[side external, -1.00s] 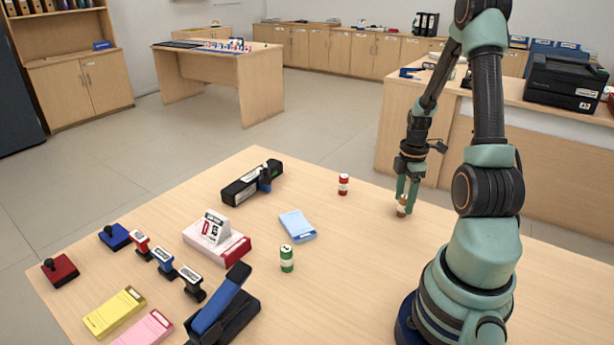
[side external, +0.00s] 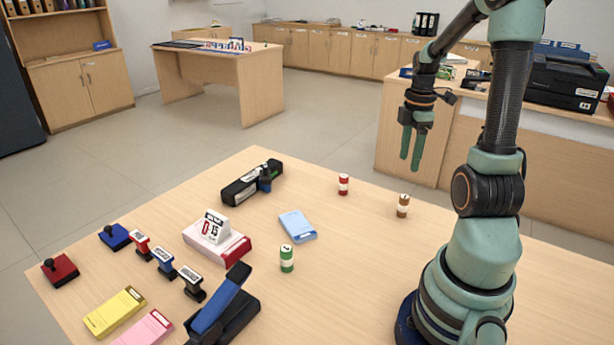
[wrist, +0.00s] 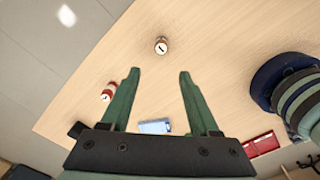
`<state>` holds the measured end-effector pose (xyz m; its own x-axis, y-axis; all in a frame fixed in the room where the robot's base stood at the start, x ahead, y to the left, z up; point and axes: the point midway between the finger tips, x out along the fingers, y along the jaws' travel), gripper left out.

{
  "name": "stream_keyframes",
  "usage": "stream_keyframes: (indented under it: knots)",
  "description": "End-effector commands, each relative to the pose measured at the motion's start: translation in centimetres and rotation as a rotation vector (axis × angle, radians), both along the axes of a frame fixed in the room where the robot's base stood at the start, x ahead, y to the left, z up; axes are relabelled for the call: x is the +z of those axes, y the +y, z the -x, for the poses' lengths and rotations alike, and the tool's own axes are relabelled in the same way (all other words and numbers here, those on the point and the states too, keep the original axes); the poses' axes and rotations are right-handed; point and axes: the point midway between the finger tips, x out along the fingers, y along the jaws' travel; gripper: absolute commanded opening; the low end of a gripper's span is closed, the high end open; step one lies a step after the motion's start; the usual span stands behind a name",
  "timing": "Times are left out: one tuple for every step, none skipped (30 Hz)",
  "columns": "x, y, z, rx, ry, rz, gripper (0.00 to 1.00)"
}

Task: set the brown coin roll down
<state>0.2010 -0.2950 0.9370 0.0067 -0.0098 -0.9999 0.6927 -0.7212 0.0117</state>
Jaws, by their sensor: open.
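The brown coin roll (side external: 403,205) stands upright on the wooden table near its far right edge. In the wrist view the brown roll (wrist: 161,46) is seen from above, ahead of my fingertips and apart from them. My gripper (side external: 411,164) is raised above the table, open and empty, with its fingers pointing down; the wrist view shows the two green fingers (wrist: 157,75) spread with nothing between them. A red coin roll (side external: 343,184) stands to the left of the brown one, and a green coin roll (side external: 287,258) stands nearer the camera.
A light blue pad (side external: 297,226), a black stapler-like device (side external: 252,183), a date block on a red-edged pad (side external: 217,240) and several stamps (side external: 164,262) occupy the left and middle of the table (side external: 350,285). The surface around the brown roll is clear.

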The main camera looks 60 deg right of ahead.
Motion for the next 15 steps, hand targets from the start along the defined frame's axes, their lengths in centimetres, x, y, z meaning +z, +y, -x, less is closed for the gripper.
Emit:
stream_keyframes:
  knots:
    - [0.6, 0.9, -0.9, -0.011, -0.01, 0.013, 0.62]
    - [1.0, 1.5, -1.5, -0.027, -0.02, 0.023, 0.62]
    - [1.6, 2.6, -2.5, -0.054, -0.034, 0.036, 0.62]
    - [2.1, 3.6, -3.4, -0.08, -0.049, 0.047, 0.62]
    - [2.7, 4.8, -4.2, -0.107, -0.068, 0.057, 0.62]
    - [3.5, 6.5, -5.3, -0.148, -0.095, 0.069, 0.62]
    - [4.0, 7.8, -6.0, -0.179, -0.118, 0.075, 0.62]
    - [4.5, 9.2, -6.7, -0.214, -0.143, 0.078, 0.62]
    - [5.2, 11.1, -7.5, -0.259, -0.176, 0.079, 0.62]
    - [5.7, 12.5, -8.0, -0.293, -0.203, 0.076, 0.62]
    - [6.1, 13.9, -8.4, -0.326, -0.227, 0.071, 0.62]
    - [6.7, 15.8, -8.8, -0.372, -0.262, 0.059, 0.62]
    - [7.1, 17.2, -9.1, -0.406, -0.288, 0.046, 0.62]
    - [7.4, 18.6, -9.3, -0.439, -0.312, 0.032, 0.62]
    - [7.8, 20.4, -9.4, -0.483, -0.343, 0.008, 0.62]
